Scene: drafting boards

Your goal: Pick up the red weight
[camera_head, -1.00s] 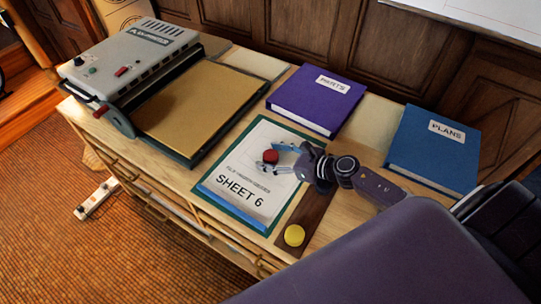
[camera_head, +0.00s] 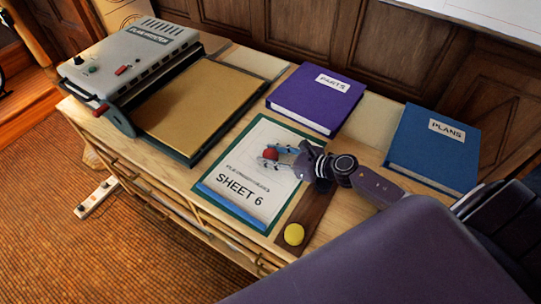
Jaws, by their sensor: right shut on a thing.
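The red weight (camera_head: 270,154) is a small round red piece over the upper part of a white sheet marked SHEET 6 (camera_head: 238,186). My right gripper (camera_head: 272,155) reaches in from the right and is shut on the red weight, with a finger on either side of it. Whether the weight touches the sheet or is held just above it, I cannot tell. My left gripper is not in view.
A yellow weight (camera_head: 294,234) sits on a dark brown strip (camera_head: 318,208) at the desk's front. A purple PARTS binder (camera_head: 308,103) and a blue PLANS binder (camera_head: 432,150) lie behind. A grey plan printer (camera_head: 128,62) with a tan board (camera_head: 205,100) stands at left.

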